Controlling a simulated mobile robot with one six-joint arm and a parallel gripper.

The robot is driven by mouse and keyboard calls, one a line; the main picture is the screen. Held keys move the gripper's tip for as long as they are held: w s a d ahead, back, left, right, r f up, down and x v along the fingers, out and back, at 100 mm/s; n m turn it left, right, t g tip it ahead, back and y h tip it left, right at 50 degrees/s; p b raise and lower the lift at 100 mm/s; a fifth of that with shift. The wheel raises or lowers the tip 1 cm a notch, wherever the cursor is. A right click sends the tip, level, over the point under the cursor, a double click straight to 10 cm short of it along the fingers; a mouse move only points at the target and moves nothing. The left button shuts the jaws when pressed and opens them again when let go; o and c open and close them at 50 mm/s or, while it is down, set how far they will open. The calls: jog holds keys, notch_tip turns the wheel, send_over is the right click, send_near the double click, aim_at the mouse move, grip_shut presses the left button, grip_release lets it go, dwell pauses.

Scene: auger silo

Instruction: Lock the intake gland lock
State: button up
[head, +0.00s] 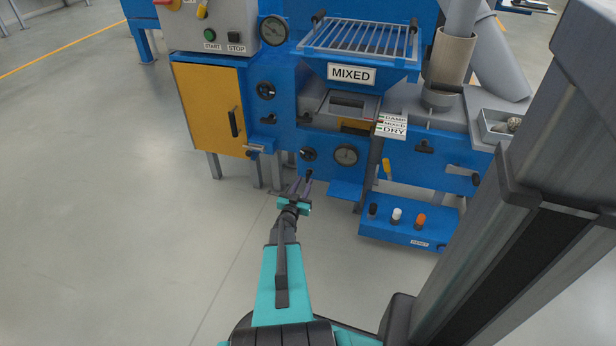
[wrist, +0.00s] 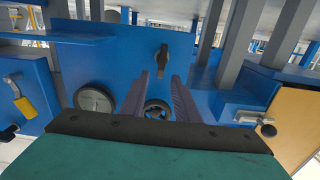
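My gripper (head: 301,185) is in front of the lower blue panel of the machine. In the wrist view my gripper (wrist: 160,76) has its two dark fingers apart with nothing between the tips. A black handwheel (wrist: 157,108) shows between the fingers. No label names the intake gland lock, so I cannot tell for sure which part it is.
A round gauge (head: 346,155) sits right of the handwheel (head: 308,154). A yellow door (head: 211,108) with a latch (head: 256,149) is to the left. A blue ledge (head: 346,190) and a blue box with coloured knobs (head: 408,222) jut out to the right. Floor at left is clear.

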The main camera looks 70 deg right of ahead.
aim_at(307, 176)
jog(key=shift+w+d+b, duration=0.15)
jog(key=shift+d+b, duration=0.2)
jog(key=shift+d, duration=1.25)
jog(key=shift+w+d+b, duration=0.1)
jog(key=shift+d+b, duration=0.25)
jog(key=shift+d, duration=1.2)
grip_shut()
